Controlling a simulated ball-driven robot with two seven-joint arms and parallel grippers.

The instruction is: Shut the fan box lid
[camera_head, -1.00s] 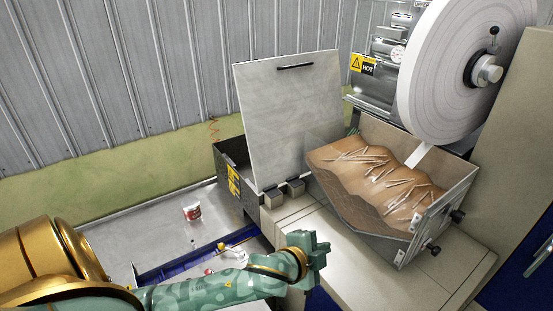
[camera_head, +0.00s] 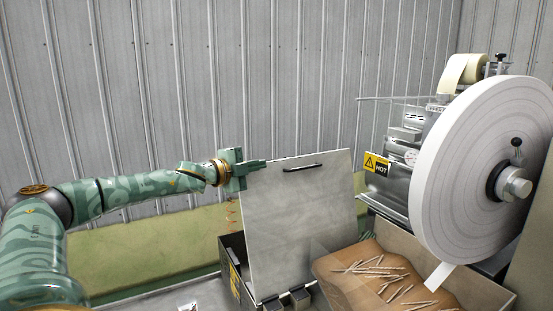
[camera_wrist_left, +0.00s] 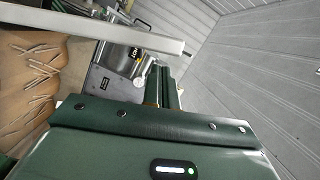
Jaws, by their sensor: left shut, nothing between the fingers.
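The fan box lid (camera_head: 300,225) is a flat pale grey panel standing upright, with a black handle (camera_head: 303,168) near its top edge. The dark fan box (camera_head: 232,262) with a yellow label is below and behind it, partly cut off by the lid. My left gripper (camera_head: 258,164) is shut and empty at the lid's top left corner; I cannot tell whether it touches. In the left wrist view the shut fingers (camera_wrist_left: 164,88) point away, and the lid's edge (camera_wrist_left: 95,29) runs across the top left. My right gripper is not in view.
A tray of brown material with loose sticks (camera_head: 375,275) stands right of the lid. A large white paper roll (camera_head: 465,170) and a machine with a yellow HOT label (camera_head: 376,164) are farther right. A corrugated wall (camera_head: 220,80) stands behind; space above the lid is clear.

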